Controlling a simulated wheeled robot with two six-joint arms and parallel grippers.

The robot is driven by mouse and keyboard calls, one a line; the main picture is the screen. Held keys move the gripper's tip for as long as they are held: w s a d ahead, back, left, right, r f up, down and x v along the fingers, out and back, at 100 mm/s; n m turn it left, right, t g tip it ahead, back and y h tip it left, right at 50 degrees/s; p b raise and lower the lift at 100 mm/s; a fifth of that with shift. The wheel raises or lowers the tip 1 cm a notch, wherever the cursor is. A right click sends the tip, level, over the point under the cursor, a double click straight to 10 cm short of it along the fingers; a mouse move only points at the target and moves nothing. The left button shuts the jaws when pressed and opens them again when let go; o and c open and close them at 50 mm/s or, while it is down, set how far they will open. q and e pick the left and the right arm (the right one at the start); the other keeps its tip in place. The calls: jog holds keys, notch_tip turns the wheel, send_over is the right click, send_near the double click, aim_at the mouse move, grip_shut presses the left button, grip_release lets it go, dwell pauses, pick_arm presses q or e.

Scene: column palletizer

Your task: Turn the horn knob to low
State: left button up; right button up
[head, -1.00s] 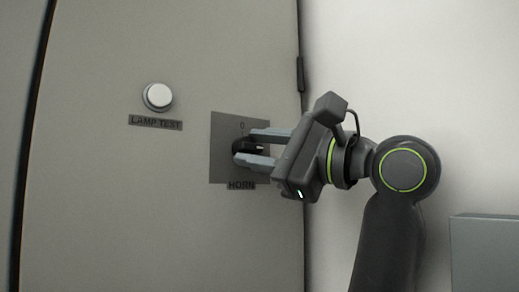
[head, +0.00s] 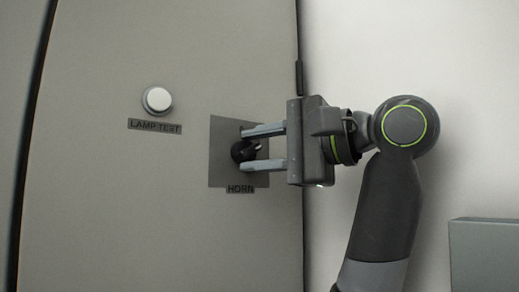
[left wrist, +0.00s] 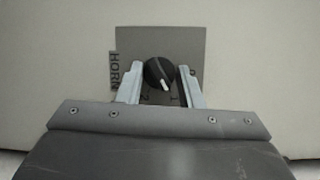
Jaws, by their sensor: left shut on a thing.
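The horn knob (head: 239,151) is a round black knob on a dark grey square plate (head: 225,175), with the HORN label (head: 240,189) below. My left gripper (head: 246,149) reaches in from the right and is shut on the knob, one finger above it and one below. In the left wrist view the knob (left wrist: 157,73) sits between the two fingers (left wrist: 160,88). Its white pointer line points down and slightly right there, towards a faint "1". A faint "2" is to its left. My right gripper is not in view.
A white lamp test button (head: 157,100) with its label (head: 155,126) is on the same panel, up and left. A dark hinge or edge strip (head: 299,77) runs down the panel's right side. A grey box (head: 486,254) stands at lower right.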

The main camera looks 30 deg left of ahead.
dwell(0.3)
pick_arm(q)
jog(key=o, duration=1)
